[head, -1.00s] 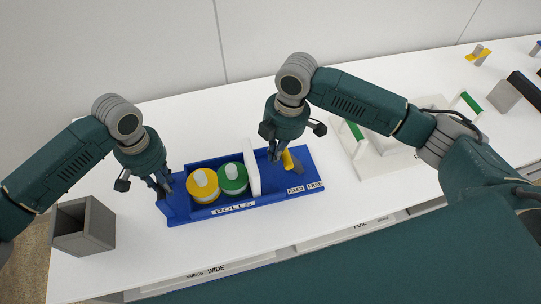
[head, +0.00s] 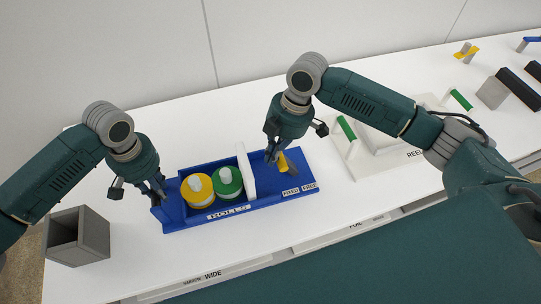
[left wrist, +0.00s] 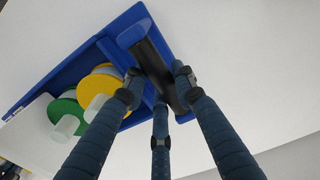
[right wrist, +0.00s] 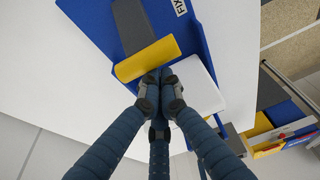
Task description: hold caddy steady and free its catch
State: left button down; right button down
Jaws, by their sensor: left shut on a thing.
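The blue caddy (head: 235,215) lies on the white table, marked ROLLS at its front. It holds a yellow roll (head: 197,188) and a green roll (head: 228,182), with a white divider (head: 246,172) beside the green one. My left gripper (head: 157,190) is shut on the dark handle bar (left wrist: 157,72) at the caddy's left end. The yellow catch (head: 284,163) is on the right part, behind labels FIXED and FREE. My right gripper (right wrist: 160,88) has its fingertips together beside the catch (right wrist: 148,58), near the divider; I cannot tell if they touch it.
A grey open box (head: 78,236) stands left of the caddy. A white tray with a green bar (head: 346,128) is to the right. Grey and black blocks (head: 517,88) lie at the far right. The table in front of the caddy is clear.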

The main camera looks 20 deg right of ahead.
pick_arm(q)
jog(key=shift+a, duration=0.15)
pick_arm(e)
jog(key=shift+d+r+y, duration=0.2)
jog(key=shift+d+y, duration=0.2)
jog(key=shift+d, duration=0.25)
jog(key=shift+d+r+y, duration=0.15)
jog(key=shift+d+y, duration=0.25)
jog(key=shift+d, duration=0.25)
pick_arm(q)
jog(key=shift+r, duration=0.1)
jog(key=shift+a, duration=0.1)
pick_arm(e)
jog(key=d+y, duration=0.6)
jog(key=d, duration=0.3)
jog(key=shift+s+d+f, duration=0.25)
jog(key=shift+s, duration=0.05)
pick_arm(q)
jog(key=shift+a, duration=0.1)
jog(key=shift+d, duration=0.2)
pick_arm(e)
jog(key=a+r, duration=0.3)
jog(key=a, duration=0.1)
pick_arm(q)
jog(key=shift+d, duration=0.15)
pick_arm(e)
jog(key=d+r, duration=0.3)
jog(key=d, duration=0.6)
jog(key=shift+d+r+y, duration=0.2)
jog(key=shift+y, duration=0.1)
